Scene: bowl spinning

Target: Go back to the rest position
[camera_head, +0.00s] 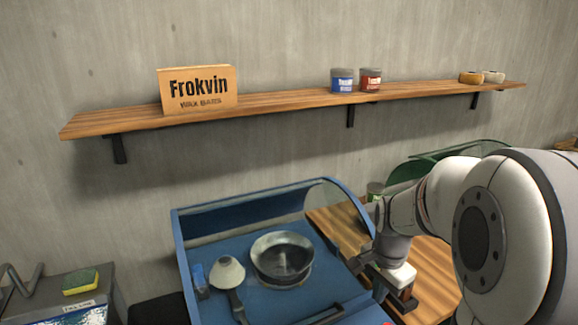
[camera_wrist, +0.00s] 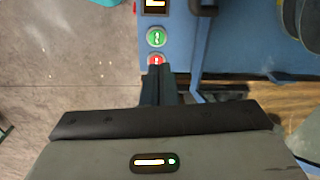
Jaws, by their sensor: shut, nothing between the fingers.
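My gripper (camera_wrist: 159,68) is shut and empty; in the wrist view its dark fingers lie together just below a red button (camera_wrist: 155,60) in the picture. I cannot tell whether the fingertips touch the button. A green button (camera_wrist: 156,38) sits above the red one on the blue machine's panel, under a small lit display (camera_wrist: 155,4). In the head view my arm comes in from the right and my gripper (camera_head: 385,288) hangs by the right side of the blue machine (camera_head: 215,258), its tips partly hidden.
A sponge (camera_head: 80,282) sits at the left. A shelf (camera_head: 290,99) with a sign and jars runs along the wall.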

